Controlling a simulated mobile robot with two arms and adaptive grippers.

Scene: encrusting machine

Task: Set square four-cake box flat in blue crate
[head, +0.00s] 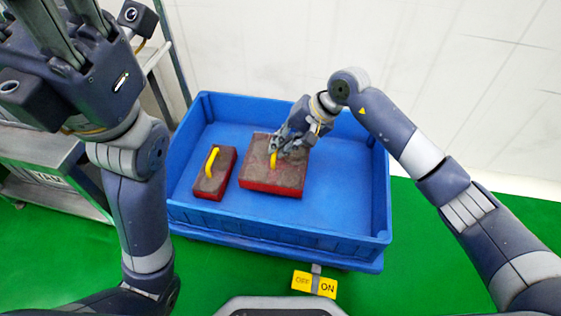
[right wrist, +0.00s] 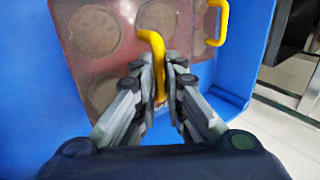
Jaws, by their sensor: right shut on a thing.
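The square four-cake box (head: 285,178) has red sides and a dull brown top. It is inside the blue crate (head: 275,232), near its middle, and looks about level; I cannot tell whether its whole underside touches the floor. My right gripper (head: 276,149) is shut on the box's yellow handle (head: 273,158). In the right wrist view the handle (right wrist: 150,38) passes between the fingertips (right wrist: 161,75), with round cakes (right wrist: 95,30) showing in the box. My left gripper (head: 60,25) is raised at the upper left, away from the crate; its fingertips are cut off.
A smaller red box (head: 210,185) with a yellow handle lies in the crate just left of the square box, with a narrow gap. Crate floor is bare at the right. A metal rack (head: 55,190) stands at the left; an OFF/ON sign (head: 314,284) is in front.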

